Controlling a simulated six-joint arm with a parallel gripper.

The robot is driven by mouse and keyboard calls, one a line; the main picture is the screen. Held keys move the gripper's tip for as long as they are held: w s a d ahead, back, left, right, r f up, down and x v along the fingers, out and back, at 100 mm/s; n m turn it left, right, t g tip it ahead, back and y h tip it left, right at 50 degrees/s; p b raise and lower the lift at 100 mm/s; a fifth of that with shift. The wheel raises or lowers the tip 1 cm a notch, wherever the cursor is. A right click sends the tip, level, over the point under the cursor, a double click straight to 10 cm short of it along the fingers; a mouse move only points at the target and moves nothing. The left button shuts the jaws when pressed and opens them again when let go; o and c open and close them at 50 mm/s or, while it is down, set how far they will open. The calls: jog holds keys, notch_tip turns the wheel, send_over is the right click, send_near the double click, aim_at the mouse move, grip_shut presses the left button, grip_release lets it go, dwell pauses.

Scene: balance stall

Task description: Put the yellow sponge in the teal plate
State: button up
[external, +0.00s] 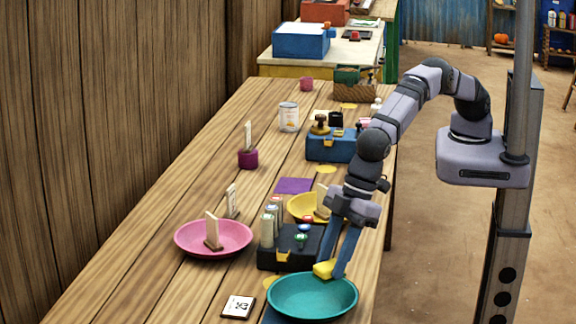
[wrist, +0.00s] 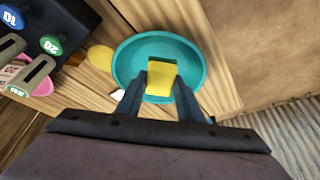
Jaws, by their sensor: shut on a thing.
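The yellow sponge (external: 324,269) is held between the two fingers of my gripper (external: 334,266). The wrist view also shows the sponge (wrist: 161,77) between the fingertips of my gripper (wrist: 160,95). The teal plate (external: 312,302) is at the near end of the table, and the sponge is over its back part in the external view. In the wrist view the teal plate (wrist: 128,64) surrounds the sponge. I cannot tell whether the sponge touches the plate.
A dark weight box (external: 285,260) with several capped weights stands behind the teal plate. A pink plate (external: 195,248) with a card stands to the left, and a yellow plate (external: 298,207) is behind the box. A number card (external: 238,306) lies left of the teal plate.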

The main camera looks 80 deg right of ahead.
jog(key=shift+f+p, duration=0.6)
jog(key=shift+f, duration=1.3)
jog(key=shift+f+b, duration=0.4)
jog(key=shift+f, duration=0.2)
jog(key=o, duration=1)
jog(key=shift+r, duration=0.1)
